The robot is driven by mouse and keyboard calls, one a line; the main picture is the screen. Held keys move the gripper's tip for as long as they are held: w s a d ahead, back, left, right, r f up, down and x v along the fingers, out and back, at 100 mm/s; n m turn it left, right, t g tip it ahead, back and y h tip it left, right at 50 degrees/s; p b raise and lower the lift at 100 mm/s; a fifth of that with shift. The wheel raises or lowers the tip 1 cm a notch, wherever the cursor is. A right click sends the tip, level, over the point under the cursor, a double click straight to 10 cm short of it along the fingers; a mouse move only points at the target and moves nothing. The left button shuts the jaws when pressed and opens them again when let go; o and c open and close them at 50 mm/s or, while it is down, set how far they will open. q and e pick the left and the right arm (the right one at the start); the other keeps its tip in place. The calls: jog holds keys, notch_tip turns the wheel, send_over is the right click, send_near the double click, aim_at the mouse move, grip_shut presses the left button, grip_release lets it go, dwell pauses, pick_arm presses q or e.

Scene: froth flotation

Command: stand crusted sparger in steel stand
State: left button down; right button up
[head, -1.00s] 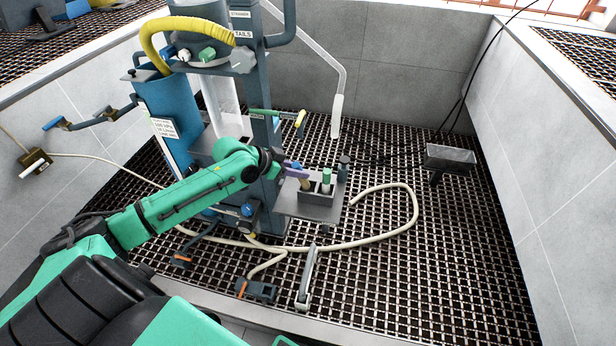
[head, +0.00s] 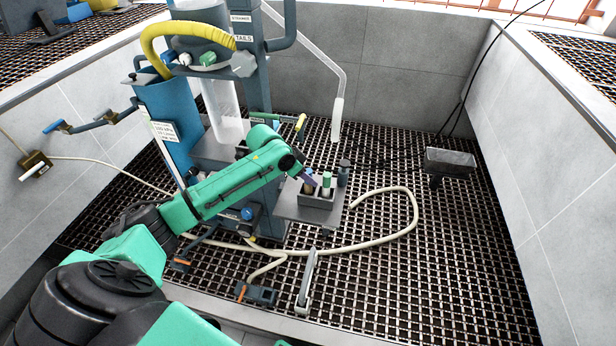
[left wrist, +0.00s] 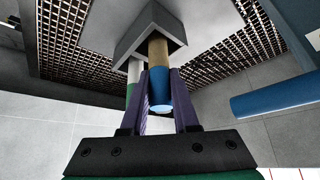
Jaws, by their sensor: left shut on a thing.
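The crusted sparger, a tan cylinder with a blue end (left wrist: 160,80), is held between the purple fingers of my left gripper (left wrist: 160,105), which is shut on it. In the head view the sparger (head: 309,188) is upright at the left side of the grey steel stand (head: 316,202), and my left gripper (head: 308,180) reaches it from the left. In the left wrist view its far end meets the stand (left wrist: 125,45) and seems to be inside it; how deep is hidden. A pale sparger with a green cap (head: 327,182) stands beside it. My right gripper is not in view.
The stand sits on a grey shelf (head: 300,214) of the flotation rig, with a dark bottle (head: 344,170) to its right. The blue column (head: 168,125) is behind my arm. A cream hose (head: 385,235) loops over the grating.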

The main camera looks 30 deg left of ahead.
pick_arm(q)
jog(key=shift+f, duration=0.1)
jog(key=c, duration=0.7)
grip_release()
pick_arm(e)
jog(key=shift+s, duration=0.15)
pick_arm(q)
jog(key=p+v, duration=0.2)
jog(key=v, duration=1)
jog(key=shift+d, duration=0.1)
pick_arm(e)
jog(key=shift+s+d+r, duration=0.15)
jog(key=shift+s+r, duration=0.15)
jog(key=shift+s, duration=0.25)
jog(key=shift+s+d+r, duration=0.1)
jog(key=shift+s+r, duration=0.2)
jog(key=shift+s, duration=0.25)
